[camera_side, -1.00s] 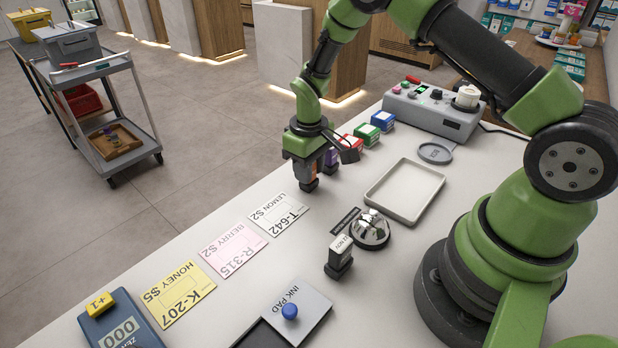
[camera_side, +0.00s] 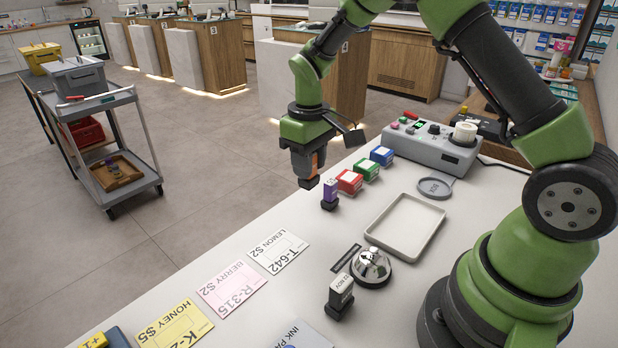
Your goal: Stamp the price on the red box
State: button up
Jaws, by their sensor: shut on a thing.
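The red box (camera_side: 349,182) with a white top face sits on the counter, in a row beside a green box (camera_side: 366,170) and a blue box (camera_side: 381,156). My gripper (camera_side: 306,160) is shut on an orange stamp (camera_side: 314,163) with a dark base, held upright above the counter's far edge, left of the red box. A purple stamp (camera_side: 330,194) with a black base stands just in front of the red box. A black date stamp (camera_side: 340,296) reading "12 NOV" stands nearer the camera. The ink pad (camera_side: 303,338) is cut off at the bottom edge.
White, pink and yellow cards (camera_side: 232,288) lie along the counter's left side. A bell (camera_side: 371,267), an empty tray (camera_side: 405,227), a round dish (camera_side: 434,188) and a grey device (camera_side: 437,148) stand to the right.

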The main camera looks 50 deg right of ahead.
jog(key=shift+r, duration=0.1)
jog(key=shift+o, duration=0.8)
jog(key=d, duration=1.5)
send_over(349, 176)
jog(key=shift+f, duration=2.65)
jog(key=shift+f, duration=0.6)
notch_tip(349, 176, up, 7)
